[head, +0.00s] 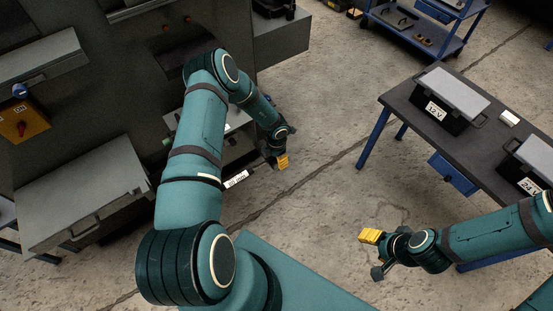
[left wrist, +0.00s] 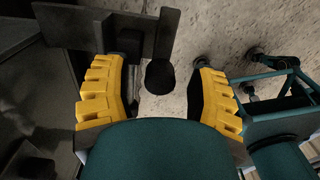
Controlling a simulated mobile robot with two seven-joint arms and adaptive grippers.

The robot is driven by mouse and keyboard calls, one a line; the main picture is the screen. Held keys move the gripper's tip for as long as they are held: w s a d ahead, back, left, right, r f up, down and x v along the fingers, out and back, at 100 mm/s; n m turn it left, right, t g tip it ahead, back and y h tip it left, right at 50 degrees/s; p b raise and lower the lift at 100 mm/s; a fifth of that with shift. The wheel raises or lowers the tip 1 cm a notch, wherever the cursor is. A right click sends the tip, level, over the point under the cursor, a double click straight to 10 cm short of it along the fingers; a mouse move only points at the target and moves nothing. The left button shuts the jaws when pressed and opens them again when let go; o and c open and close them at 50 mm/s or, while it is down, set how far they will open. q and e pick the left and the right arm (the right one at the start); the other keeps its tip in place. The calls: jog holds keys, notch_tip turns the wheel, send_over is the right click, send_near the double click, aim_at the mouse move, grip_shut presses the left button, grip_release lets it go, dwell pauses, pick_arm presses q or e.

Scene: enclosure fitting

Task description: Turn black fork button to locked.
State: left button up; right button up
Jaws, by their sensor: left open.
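In the left wrist view my left gripper (left wrist: 165,98) is open, its yellow fingers wide apart. A dark rounded knob-like part (left wrist: 160,76) shows between and beyond the fingers, apart from both. A dark bracket or plate (left wrist: 160,35) stands just above it; I cannot tell whether the rounded part is the black fork button. In the head view my left gripper (head: 282,161) hangs beside the cabinet's open lower part, and no fork button can be made out there. My right gripper (head: 369,237) is over bare floor near the table; its jaw opening is unclear.
A dark cabinet (head: 120,95) with a yellow switch box (head: 24,118) stands at left. A white label (head: 236,180) lies under my left arm. A table (head: 400,98) with 12 V (head: 450,98) and 24 V (head: 530,165) boxes stands right. A blue cart (head: 420,35) is behind. The floor between is clear.

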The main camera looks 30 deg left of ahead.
pick_arm(q)
jog(key=shift+f, duration=0.1)
jog(key=shift+c, duration=0.4)
grip_shut()
jog(key=shift+n, duration=0.3)
jog(key=n, duration=0.4)
jog(key=shift+w+n, duration=0.1)
jog(key=shift+n, duration=0.2)
jog(key=n, duration=0.9)
jog(key=shift+p, duration=0.3)
jog(key=shift+a+n, duration=0.1)
jog(key=shift+n, duration=1.8)
